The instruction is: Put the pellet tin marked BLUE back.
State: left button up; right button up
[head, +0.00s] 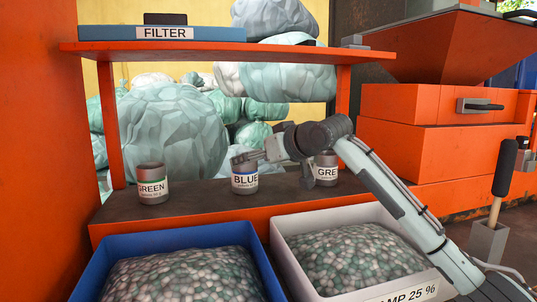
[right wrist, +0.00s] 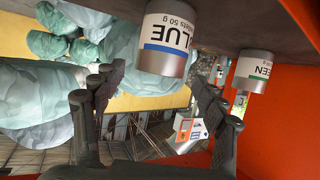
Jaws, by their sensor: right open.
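In the right wrist view, which is upside down, the BLUE tin (right wrist: 165,42) shows at the top centre, between the open fingers (right wrist: 155,80), with the GREEN tin (right wrist: 253,72) beyond at right. Contact cannot be told. My left gripper is not in view.
A blue crate (head: 90,262) and a white crate (head: 283,248) of pellets stand in front of the shelf. A FILTER box (head: 160,33) lies on the upper orange shelf (head: 215,52). Orange uprights flank the space, and wrapped bags (head: 172,130) fill the back.

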jog(key=v, duration=0.7)
jog(key=shift+s+d, duration=0.15)
jog(key=shift+s, duration=0.1)
jog(key=shift+d+r, duration=0.1)
